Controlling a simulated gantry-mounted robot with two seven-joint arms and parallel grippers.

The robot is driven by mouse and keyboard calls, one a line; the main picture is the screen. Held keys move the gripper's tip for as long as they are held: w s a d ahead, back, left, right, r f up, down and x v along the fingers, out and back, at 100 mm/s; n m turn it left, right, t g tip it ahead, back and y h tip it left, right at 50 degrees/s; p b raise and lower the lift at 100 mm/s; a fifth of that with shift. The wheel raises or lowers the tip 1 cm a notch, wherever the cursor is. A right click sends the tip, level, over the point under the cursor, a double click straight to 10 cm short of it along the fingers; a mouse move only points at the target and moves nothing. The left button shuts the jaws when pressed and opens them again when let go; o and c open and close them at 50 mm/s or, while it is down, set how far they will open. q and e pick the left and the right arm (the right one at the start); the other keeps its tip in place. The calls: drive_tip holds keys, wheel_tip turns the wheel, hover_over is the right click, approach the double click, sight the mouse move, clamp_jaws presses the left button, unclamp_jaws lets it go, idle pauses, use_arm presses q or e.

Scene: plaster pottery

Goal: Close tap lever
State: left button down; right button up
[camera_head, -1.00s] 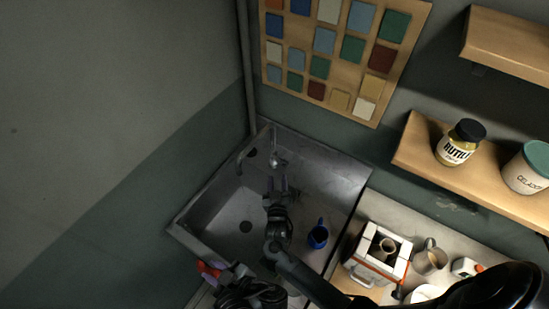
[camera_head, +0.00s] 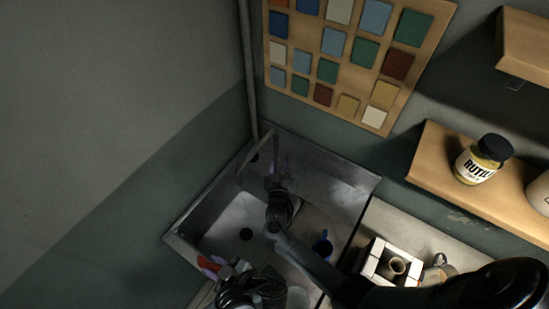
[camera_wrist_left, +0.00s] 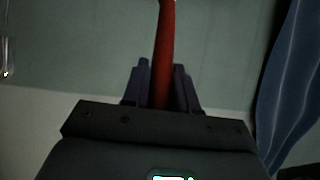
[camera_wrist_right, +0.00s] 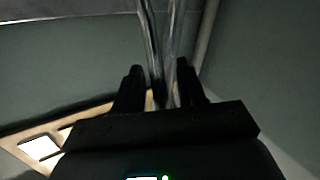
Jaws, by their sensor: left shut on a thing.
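The steel tap (camera_head: 243,166) rises at the back corner of the sink (camera_head: 183,237). My right gripper (camera_head: 275,176) is at the tap's right side and hides the lever in the head view. In the right wrist view, the right gripper's (camera_wrist_right: 160,88) fingers stand apart, with shiny metal tubes (camera_wrist_right: 152,40) of the tap between and beyond them. Contact cannot be told. My left gripper (camera_head: 212,264) is at the sink's front left, shut on a red handle, which shows between its fingers in the left wrist view (camera_wrist_left: 164,45).
A white box with a cup inside (camera_head: 379,258) and a grey mug (camera_head: 438,272) are further right. A shelf (camera_head: 430,165) with a jar (camera_head: 484,158) hangs above. A blue cloth-like thing (camera_wrist_left: 290,85) is beside the left gripper.

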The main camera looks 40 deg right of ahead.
use_arm(q)
drive_tip(key=shift+w+d+f, duration=0.1)
drive_tip(key=shift+w+d, duration=0.1)
drive_tip(key=shift+w, duration=0.05)
use_arm(e)
drive_tip(key=shift+w+d, duration=0.3)
drive_tip(key=shift+w, duration=0.05)
use_arm(q)
drive_tip(key=shift+s+a, duration=0.1)
use_arm(e)
clamp_jaws()
